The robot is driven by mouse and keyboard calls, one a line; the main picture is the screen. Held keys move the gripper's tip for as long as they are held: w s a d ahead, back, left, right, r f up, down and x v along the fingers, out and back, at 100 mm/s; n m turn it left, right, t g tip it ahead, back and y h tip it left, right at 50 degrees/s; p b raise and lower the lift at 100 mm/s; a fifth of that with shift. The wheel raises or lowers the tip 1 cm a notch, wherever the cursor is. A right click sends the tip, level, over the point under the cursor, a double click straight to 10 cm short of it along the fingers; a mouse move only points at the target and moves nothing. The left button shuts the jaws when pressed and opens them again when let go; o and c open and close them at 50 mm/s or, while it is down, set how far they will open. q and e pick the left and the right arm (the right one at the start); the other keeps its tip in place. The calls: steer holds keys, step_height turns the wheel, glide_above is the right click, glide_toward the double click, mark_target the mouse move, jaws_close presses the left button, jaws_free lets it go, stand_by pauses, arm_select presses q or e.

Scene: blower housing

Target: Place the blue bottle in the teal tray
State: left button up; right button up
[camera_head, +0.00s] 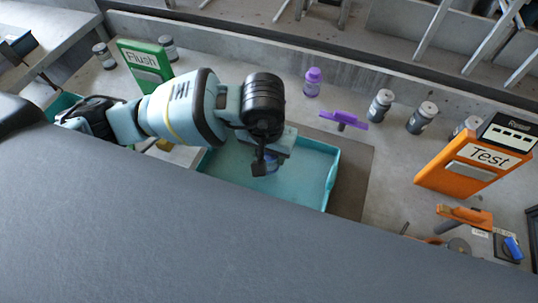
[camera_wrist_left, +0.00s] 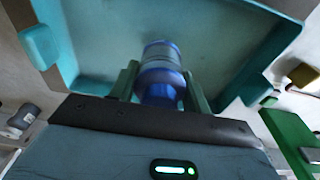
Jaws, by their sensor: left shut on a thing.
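The teal tray (camera_head: 310,178) lies on the bench in the middle of the head view, partly hidden by a large dark grey surface and my left arm. My left gripper (camera_head: 268,160) is over the tray. In the left wrist view, my left gripper (camera_wrist_left: 158,90) is shut on the blue bottle (camera_wrist_left: 162,58), with a green finger on each side of it. The tray (camera_wrist_left: 100,35) fills the background behind the bottle there. In the head view only a bit of the bottle shows below the gripper. I cannot tell whether it touches the tray floor. My right gripper is not in view.
Grey jars (camera_head: 380,105) stand to the right. An orange Test box (camera_head: 470,165) is at the right, a green Flush box (camera_head: 146,65) at the left.

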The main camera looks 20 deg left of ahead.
mark_target(270, 157)
arm_select(q)
steer(key=shift+w, duration=0.35)
steer(key=shift+w+f, duration=0.1)
steer(key=shift+f, duration=1.65)
steer(key=shift+f, duration=0.1)
steer(key=shift+f, duration=0.1)
steer(key=o, duration=1.1)
steer(key=shift+c, duration=0.2)
steer(key=r, duration=0.4)
steer(key=s+r, duration=0.1)
steer(key=r, duration=0.7)
steer(key=shift+s+r+p, duration=0.15)
steer(key=shift+s+p, duration=0.1)
steer(key=shift+p, duration=0.15)
